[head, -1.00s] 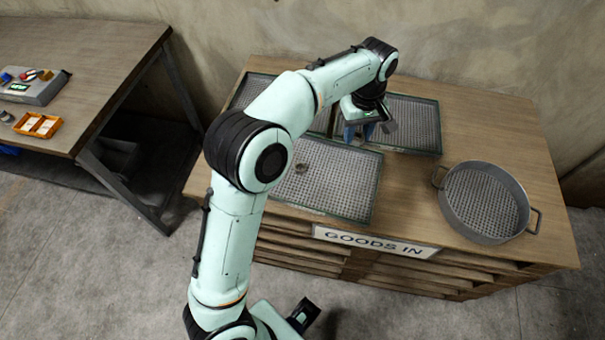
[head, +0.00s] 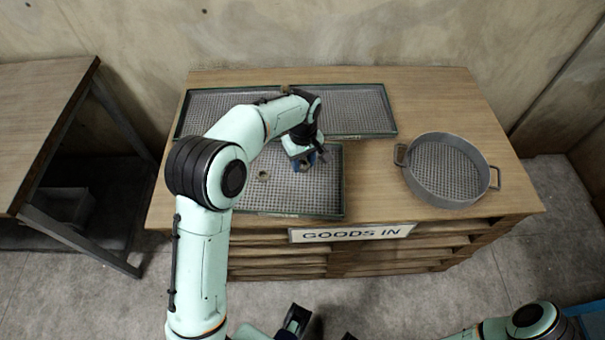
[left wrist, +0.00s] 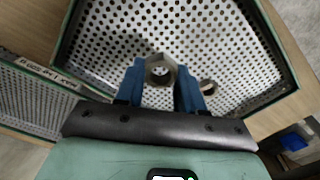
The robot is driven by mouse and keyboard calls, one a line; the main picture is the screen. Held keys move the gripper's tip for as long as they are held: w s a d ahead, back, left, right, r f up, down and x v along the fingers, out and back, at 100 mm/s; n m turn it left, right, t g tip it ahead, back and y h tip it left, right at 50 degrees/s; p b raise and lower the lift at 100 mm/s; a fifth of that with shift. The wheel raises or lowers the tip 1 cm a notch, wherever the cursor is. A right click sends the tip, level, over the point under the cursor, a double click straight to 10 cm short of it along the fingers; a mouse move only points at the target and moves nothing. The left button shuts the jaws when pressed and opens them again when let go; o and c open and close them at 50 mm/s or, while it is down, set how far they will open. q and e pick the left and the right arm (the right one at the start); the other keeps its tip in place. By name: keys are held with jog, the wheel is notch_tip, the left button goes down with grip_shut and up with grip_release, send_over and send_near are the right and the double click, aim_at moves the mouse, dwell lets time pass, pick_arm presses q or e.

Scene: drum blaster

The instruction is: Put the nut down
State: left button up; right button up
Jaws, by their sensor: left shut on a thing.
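My left gripper (head: 303,163) is shut on a grey hex nut, held between its blue fingers above the front mesh tray (head: 325,203). In the left wrist view the held nut (left wrist: 169,65) sits between the fingertips (left wrist: 160,75), with the perforated tray floor (left wrist: 225,45) behind it. I cannot tell whether the nut touches the tray. A second nut (head: 263,175) lies in the same tray, left of the gripper. It also shows in the left wrist view (left wrist: 208,87), just right of the right finger.
Two more mesh trays stand behind, at back left (head: 205,113) and back right (head: 355,112). A round metal sieve (head: 447,170) with two handles is on the right of the wooden bench (head: 435,92). A GOODS IN sign (head: 352,232) is on the bench front. Another table (head: 40,110) stands left.

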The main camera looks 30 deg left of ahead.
aim_at(303, 180)
pick_arm(q)
jog(key=shift+f+b, duration=0.3)
jog(key=shift+f, duration=2.75)
jog(key=shift+f, duration=0.15)
jog(key=o, duration=1.1)
notch_tip(303, 180, up, 12)
jog(key=shift+r+p, duration=0.15)
jog(key=shift+p, duration=0.6)
